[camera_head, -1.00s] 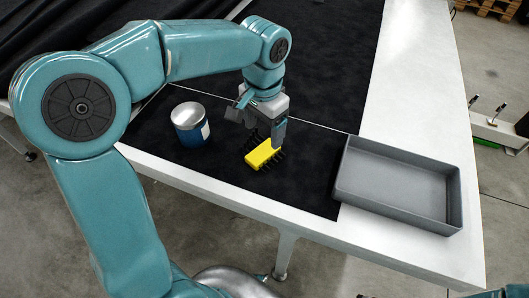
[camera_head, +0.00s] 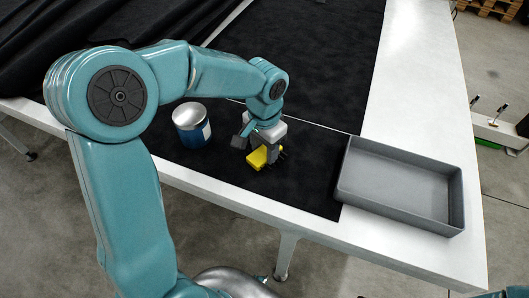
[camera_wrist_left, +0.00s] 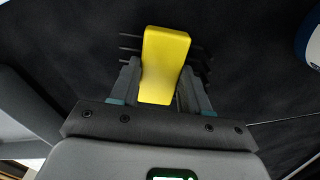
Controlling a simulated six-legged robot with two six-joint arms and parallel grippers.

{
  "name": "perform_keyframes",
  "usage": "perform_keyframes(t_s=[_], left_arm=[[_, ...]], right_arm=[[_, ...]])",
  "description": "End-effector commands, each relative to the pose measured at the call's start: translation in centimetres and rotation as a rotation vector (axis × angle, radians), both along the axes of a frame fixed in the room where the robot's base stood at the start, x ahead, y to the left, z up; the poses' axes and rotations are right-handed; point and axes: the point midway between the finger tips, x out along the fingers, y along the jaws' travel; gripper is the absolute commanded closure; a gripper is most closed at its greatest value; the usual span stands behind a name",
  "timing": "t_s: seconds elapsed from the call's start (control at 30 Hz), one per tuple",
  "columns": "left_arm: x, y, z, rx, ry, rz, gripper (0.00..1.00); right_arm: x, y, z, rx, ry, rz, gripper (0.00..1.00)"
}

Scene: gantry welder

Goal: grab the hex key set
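The hex key set is a yellow block with dark keys sticking out of its sides; it lies on the black mat, and the head view shows it (camera_head: 257,160) partly hidden by my left gripper (camera_head: 266,152). In the left wrist view the hex key set (camera_wrist_left: 165,62) sits between the two fingers of my left gripper (camera_wrist_left: 160,80), one close along each side. I cannot tell whether the fingers press on it or small gaps remain. My right gripper is not in view.
A blue can with a silver lid (camera_head: 191,125) stands on the mat just left of my left gripper. An empty grey tray (camera_head: 400,222) is on the white table (camera_head: 425,70) at the right. The mat between the set and the tray is clear.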

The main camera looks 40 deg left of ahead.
Motion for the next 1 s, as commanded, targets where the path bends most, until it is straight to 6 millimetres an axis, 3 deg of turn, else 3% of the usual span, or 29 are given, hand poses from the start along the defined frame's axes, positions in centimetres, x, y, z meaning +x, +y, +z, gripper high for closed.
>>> perform_keyframes(t_s=[0.03,0.1,0.37,0.57,0.77,1.0], left_arm=[[0.0,0.0,0.0,0.000,0.000,0.000,0.76],[0.0,0.0,0.0,0.000,0.000,0.000,0.95],[0.0,0.0,0.2,0.000,-0.001,0.000,0.95],[0.1,0.0,1.9,0.000,-0.003,0.001,0.95],[0.1,0.0,6.9,0.000,-0.008,0.000,0.95],[0.1,0.0,14.4,-0.001,-0.007,0.000,0.95]], right_arm=[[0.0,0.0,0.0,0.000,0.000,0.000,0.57],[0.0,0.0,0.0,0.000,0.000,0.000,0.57],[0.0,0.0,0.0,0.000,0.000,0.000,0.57],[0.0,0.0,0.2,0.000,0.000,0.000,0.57],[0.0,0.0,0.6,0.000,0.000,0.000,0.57],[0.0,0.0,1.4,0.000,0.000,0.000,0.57]])
